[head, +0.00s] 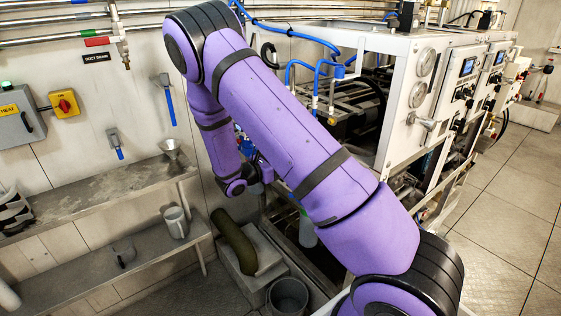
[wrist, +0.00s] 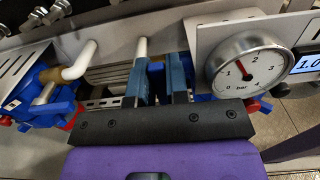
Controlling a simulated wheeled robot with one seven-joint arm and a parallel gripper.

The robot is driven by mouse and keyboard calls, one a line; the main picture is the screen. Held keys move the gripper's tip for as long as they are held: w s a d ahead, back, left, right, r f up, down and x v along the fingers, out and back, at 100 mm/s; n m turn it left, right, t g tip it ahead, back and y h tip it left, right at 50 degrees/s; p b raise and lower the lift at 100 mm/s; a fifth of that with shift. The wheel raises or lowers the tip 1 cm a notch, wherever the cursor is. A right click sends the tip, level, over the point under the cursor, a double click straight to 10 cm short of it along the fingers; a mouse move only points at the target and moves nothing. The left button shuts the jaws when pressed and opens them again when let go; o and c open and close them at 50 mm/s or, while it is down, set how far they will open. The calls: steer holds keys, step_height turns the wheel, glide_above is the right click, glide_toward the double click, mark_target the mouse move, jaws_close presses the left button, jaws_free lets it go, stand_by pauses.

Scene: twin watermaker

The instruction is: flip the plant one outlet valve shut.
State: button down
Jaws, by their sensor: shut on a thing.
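In the wrist view my gripper (wrist: 157,82) has two blue fingers reaching in among the pipes below a grey panel. It is shut on a small part between the fingers, which I take to be the plant one outlet valve's handle; the fingers and palm mostly hide it. I cannot tell the angle of the handle. A white pipe (wrist: 141,50) comes down just behind the left finger. In the head view my arm reaches down to the left side of the white-framed machine (head: 396,110), and the gripper itself is hidden there.
A round pressure gauge (wrist: 246,66) sits close to the right of the fingers, with a blue digital display (wrist: 308,64) beyond it. Blue pump parts (wrist: 50,88) and another white pipe (wrist: 80,62) are at left. A shelf (head: 90,195) runs along the wall.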

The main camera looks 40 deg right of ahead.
steer(key=shift+f, duration=0.1)
steer(key=c, duration=1.1)
jaws_free()
